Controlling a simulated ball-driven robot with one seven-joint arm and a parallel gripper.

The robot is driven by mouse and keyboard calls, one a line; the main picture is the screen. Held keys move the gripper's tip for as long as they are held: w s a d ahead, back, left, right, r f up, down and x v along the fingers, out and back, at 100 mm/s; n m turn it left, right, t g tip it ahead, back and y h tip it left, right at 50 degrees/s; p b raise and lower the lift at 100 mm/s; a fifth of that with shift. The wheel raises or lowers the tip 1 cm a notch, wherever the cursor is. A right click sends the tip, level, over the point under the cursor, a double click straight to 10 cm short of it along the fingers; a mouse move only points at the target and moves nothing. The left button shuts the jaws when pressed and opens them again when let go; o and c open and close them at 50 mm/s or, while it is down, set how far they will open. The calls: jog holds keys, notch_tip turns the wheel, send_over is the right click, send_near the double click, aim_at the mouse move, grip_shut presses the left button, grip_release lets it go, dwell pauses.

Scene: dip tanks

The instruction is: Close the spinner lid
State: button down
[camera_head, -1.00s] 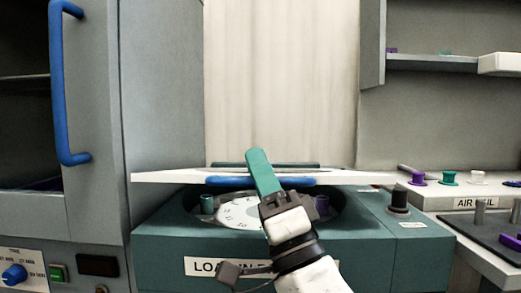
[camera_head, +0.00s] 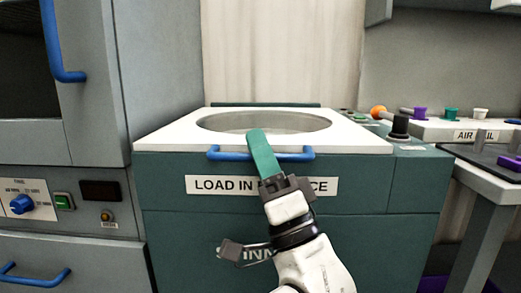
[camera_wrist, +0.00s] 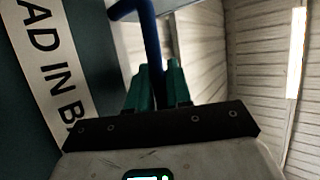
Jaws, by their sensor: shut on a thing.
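The spinner lid (camera_head: 172,137) is a white panel with a round grey window. It lies flat on top of the teal spinner (camera_head: 350,180), with no gap visible at its front edge. A blue bar handle (camera_head: 228,154) runs along the lid's front. My gripper (camera_head: 258,138) has green fingers and is at the middle of this handle, shut on it. In the wrist view, the blue handle (camera_wrist: 151,35) runs down between the two green fingers (camera_wrist: 158,88). The spinner's inside is hidden under the lid, and my gripper covers part of the front label (camera_head: 220,186).
A grey cabinet (camera_head: 165,75) with blue handles stands close on the left. A white shelf with coloured knobs (camera_head: 452,114) and a grey side table (camera_head: 487,180) are at the right.

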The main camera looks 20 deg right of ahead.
jog(key=c, duration=1.1)
grip_release()
jog(key=shift+s+a+y, duration=0.25)
jog(key=shift+a+y, duration=0.05)
jog(key=shift+a, duration=0.05)
jog(key=shift+c, duration=0.2)
jog(key=shift+d, duration=0.1)
jog(key=shift+w, duration=0.1)
jog(key=shift+s+d+f, duration=0.2)
jog(key=shift+f, duration=0.15)
jog(key=shift+b+v, duration=1.95)
jog(key=shift+v, duration=3.05)
jog(key=shift+s+a+r, duration=0.1)
jog(key=shift+s, duration=0.05)
